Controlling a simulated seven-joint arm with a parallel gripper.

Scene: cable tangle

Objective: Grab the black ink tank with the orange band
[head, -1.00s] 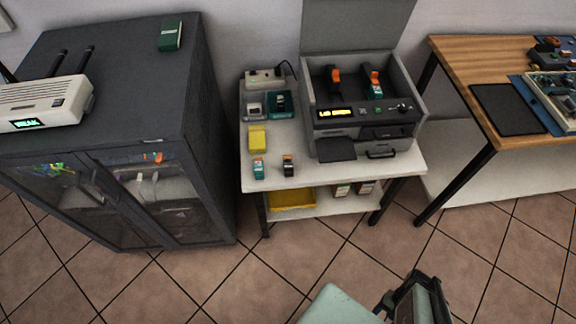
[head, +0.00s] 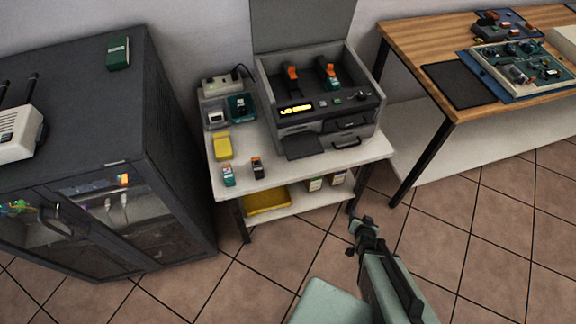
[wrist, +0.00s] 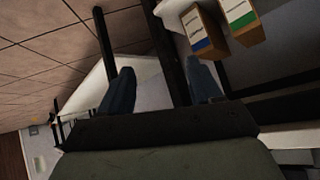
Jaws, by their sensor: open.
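Inside the open printer (head: 310,130) are a black tank with an orange top (head: 291,78) on the left and a dark one with orange and teal (head: 328,73) on the right. My gripper (head: 362,228) is in front of the table's right front leg, lower than the tabletop in the picture and apart from all tanks. In the wrist view my gripper (wrist: 163,88) is open, its fingers apart and empty.
The lower shelf holds a yellow tray (head: 268,199) and small boxes (head: 315,184); the wrist view shows a blue-banded box (wrist: 204,32) and a green-banded box (wrist: 238,18). A dark cabinet (head: 170,150) stands left, a wooden workbench (head: 410,45) right. A yellow block (head: 223,146) lies behind the teal tank.

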